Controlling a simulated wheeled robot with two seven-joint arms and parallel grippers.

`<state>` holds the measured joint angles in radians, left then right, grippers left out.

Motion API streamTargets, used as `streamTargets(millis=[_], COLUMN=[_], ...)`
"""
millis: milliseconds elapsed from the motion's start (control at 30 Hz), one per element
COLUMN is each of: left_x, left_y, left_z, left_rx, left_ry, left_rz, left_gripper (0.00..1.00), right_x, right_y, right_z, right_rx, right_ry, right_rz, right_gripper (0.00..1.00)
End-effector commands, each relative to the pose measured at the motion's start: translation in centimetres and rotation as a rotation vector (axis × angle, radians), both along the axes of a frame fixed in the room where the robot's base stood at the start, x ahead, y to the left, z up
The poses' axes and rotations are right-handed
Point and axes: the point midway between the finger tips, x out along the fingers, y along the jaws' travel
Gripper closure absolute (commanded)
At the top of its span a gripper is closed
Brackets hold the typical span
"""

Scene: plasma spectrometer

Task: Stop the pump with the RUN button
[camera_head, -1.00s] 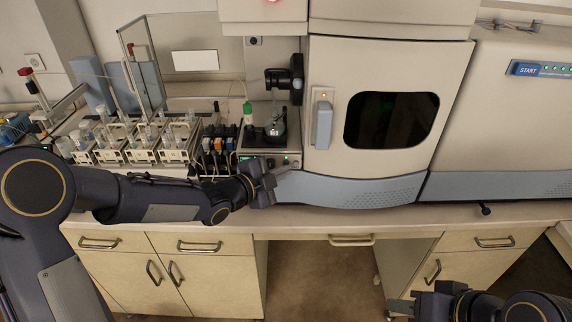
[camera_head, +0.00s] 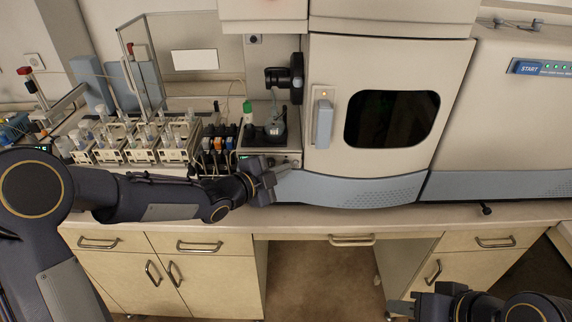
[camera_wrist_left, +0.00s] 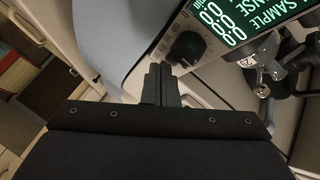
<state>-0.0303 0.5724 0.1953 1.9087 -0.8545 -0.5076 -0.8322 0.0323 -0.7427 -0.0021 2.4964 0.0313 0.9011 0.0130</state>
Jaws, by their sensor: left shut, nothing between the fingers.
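The pump (camera_head: 270,158) is a small unit with a green display, between the pipette-like row of tubes and the big cabinet. In the left wrist view its display (camera_wrist_left: 235,25) shows SAMPLE and rows of 0.0, beside a dark round knob (camera_wrist_left: 187,46). My left gripper (camera_head: 284,172) is shut and empty, its tips at the lower front of the pump; the closed fingers also show in the left wrist view (camera_wrist_left: 160,78), just below the knob. I cannot make out the RUN button, perhaps hidden by the fingers. My right gripper (camera_head: 405,303) is low at the right, clear of the bench.
Racks of vials (camera_head: 140,150) stand left of the pump. The cabinet door with its handle (camera_head: 323,122) and dark window (camera_head: 391,119) is close on the right. A START button (camera_head: 527,69) is on the far right machine. The bench front edge (camera_head: 330,220) is clear.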

Motion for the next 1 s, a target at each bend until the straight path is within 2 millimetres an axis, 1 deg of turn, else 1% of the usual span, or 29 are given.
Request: streamTargets(millis=[33,100,433,533,700,1000], left_x=[-0.2,-0.5,-0.8,-1.2,-2.9,-5.9], left_y=[0.0,0.0,0.0,0.0,0.0,0.0], left_z=[-0.2,-0.2,-0.1,-0.2,-0.4,-0.2], left_rx=[0.0,0.0,0.0,0.0,0.0,0.0], left_ry=[-0.001,-0.002,0.0,-0.001,-0.002,-0.002], left_rz=[-0.001,-0.001,0.0,-0.001,-0.001,-0.001], left_gripper=[1.0,1.0,1.0,1.0,1.0,1.0], right_x=[0.0,0.0,0.0,0.0,0.0,0.0], right_y=[0.0,0.0,0.0,0.0,0.0,0.0], right_z=[-0.5,-0.9,-0.9,-1.4,-3.0,-4.9], right_rx=[0.0,0.0,0.0,0.0,0.0,0.0], right_ry=[0.0,0.0,0.0,0.0,0.0,0.0], right_rz=[0.0,0.0,0.0,0.0,0.0,0.0], right_gripper=[0.64,0.64,0.64,0.64,0.64,0.64])
